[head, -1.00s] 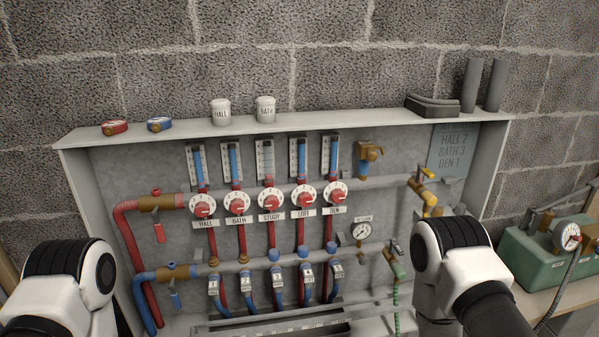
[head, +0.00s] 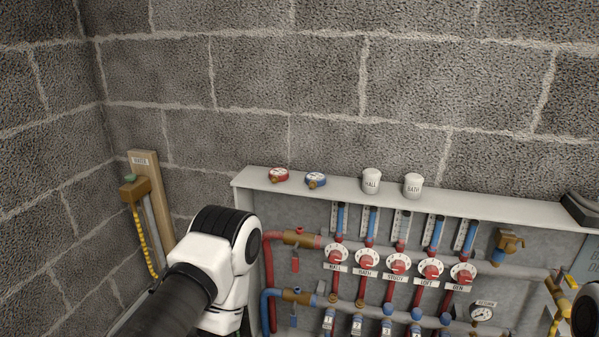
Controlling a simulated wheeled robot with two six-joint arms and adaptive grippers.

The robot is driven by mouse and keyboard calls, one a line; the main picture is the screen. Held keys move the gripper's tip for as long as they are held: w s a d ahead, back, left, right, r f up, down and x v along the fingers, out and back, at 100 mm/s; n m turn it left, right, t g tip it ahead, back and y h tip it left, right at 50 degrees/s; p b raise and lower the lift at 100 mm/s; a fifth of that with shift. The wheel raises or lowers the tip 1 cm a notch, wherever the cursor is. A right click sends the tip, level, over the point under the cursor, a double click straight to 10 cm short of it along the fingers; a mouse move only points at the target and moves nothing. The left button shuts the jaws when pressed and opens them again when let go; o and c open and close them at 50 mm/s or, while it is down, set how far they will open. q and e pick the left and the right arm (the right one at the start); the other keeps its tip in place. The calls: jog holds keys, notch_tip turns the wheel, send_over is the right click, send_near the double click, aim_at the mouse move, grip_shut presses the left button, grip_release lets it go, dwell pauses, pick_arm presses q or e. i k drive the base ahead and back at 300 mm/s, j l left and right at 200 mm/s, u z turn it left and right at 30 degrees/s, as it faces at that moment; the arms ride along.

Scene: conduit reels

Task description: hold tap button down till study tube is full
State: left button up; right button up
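The study tube (head: 401,226) is the middle gauge tube in the cabinet, above the dial labelled STUDY (head: 398,263). It looks mostly grey and clear, while the tubes beside it show blue. A brass tap (head: 137,190) with a green button (head: 131,178) on top is on a wooden board (head: 158,214) on the wall at left. A yellow hose hangs from the tap. My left arm's white joint stands between the tap and the cabinet; its gripper is outside the picture. Only a sliver of my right arm shows at the right edge, without its gripper.
White caps marked HALL (head: 371,181) and BATH (head: 413,186), and red (head: 278,175) and blue (head: 316,180) round fittings, sit on the cabinet top (head: 460,198). Red and blue pipes run down the cabinet's left side. Block walls meet in a corner behind the tap.

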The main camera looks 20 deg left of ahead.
aim_at(132, 177)
jog(key=u, duration=1.55)
